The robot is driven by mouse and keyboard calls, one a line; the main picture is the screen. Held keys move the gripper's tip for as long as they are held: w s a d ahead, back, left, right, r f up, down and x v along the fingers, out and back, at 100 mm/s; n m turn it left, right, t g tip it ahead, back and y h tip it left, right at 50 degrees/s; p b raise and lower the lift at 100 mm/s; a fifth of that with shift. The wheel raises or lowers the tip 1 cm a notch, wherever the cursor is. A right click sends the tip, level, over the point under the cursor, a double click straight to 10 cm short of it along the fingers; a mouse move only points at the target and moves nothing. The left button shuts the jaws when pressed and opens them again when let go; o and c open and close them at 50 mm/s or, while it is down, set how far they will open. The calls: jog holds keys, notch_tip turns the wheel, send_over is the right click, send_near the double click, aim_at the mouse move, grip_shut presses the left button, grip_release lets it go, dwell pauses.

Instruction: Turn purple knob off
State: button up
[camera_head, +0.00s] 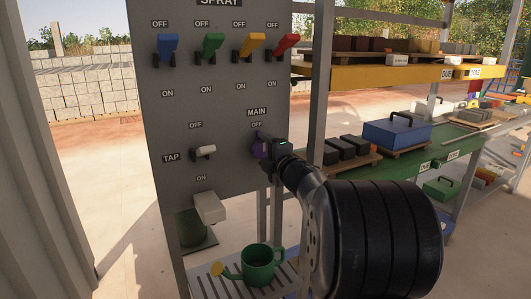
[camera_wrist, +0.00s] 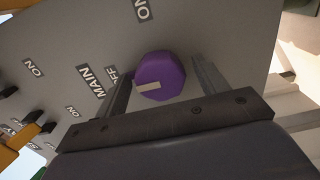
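The purple knob (camera_wrist: 160,76) is on the grey panel, beside the MAIN and partly hidden OFF labels in the wrist view. Its white mark points left in that view, toward the OFF label's side. An ON label shows above it there. In the head view the knob (camera_head: 260,149) is partly hidden by my gripper (camera_head: 270,144). My gripper (camera_wrist: 164,80) is open in the wrist view, with one finger on each side of the knob. Gaps show between the fingers and the knob; I cannot tell how deep the fingers reach around it.
The panel (camera_head: 226,120) has blue, green, yellow and red levers on top. A white TAP lever (camera_head: 204,151) and a white spout (camera_head: 209,207) are lower left. A green watering can (camera_head: 258,264) stands below. Shelves (camera_head: 400,75) with blocks stand to the right.

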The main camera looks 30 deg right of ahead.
jog(key=s+p, duration=0.1)
jog(key=s, duration=1)
jog(key=shift+d, duration=0.2)
jog(key=shift+w, duration=0.2)
jog(key=w+b, duration=0.1)
jog(key=w, duration=0.9)
jog(key=shift+a, duration=0.15)
jog(key=shift+w, duration=0.35)
jog(key=shift+s, duration=0.1)
